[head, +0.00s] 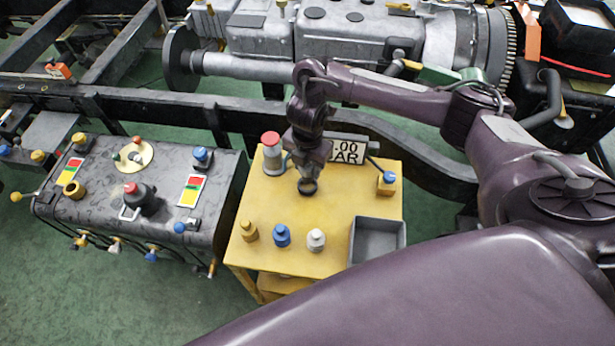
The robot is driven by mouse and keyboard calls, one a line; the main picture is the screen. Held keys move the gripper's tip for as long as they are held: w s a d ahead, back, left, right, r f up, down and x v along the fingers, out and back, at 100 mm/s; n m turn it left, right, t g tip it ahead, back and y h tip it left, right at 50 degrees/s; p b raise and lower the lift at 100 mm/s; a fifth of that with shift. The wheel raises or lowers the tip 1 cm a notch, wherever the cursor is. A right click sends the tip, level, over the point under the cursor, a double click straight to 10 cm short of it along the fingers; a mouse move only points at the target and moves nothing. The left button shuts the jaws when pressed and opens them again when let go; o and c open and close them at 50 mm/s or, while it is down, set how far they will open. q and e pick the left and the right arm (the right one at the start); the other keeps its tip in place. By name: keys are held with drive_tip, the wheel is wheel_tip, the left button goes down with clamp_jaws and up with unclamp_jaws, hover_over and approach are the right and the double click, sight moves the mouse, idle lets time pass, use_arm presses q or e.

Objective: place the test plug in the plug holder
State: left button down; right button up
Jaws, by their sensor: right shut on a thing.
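My right gripper (307,172) reaches down over the yellow table (345,215), near its middle. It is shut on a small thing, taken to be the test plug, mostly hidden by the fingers. A dark round ring (308,188) shows right below the fingertips; it looks like the plug holder, but I cannot tell whether the plug touches it or sits in it. A brass plug (249,231), a blue plug (282,236) and a silver plug (316,240) stand upright in a row along the table's front. My left gripper is not in view.
A grey open bin (378,221) is at the table's front right. A red-topped cylinder (272,153) and a BAR display (346,150) stand at the back, a blue-topped yellow block (387,182) at the right. A dark control panel (110,190) stands left; a chassis rail (420,165) runs behind.

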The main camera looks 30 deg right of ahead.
sight(308, 175)
drive_tip(key=shift+f+b, duration=0.95)
drive_tip(key=shift+f, duration=1)
drive_tip(key=shift+f, duration=0.1)
drive_tip(key=o, duration=1.1)
drive_tip(key=shift+c, duration=0.2)
wheel_tip(308, 175, up, 11)
drive_tip(key=p, duration=0.5)
drive_tip(key=shift+r, duration=0.65)
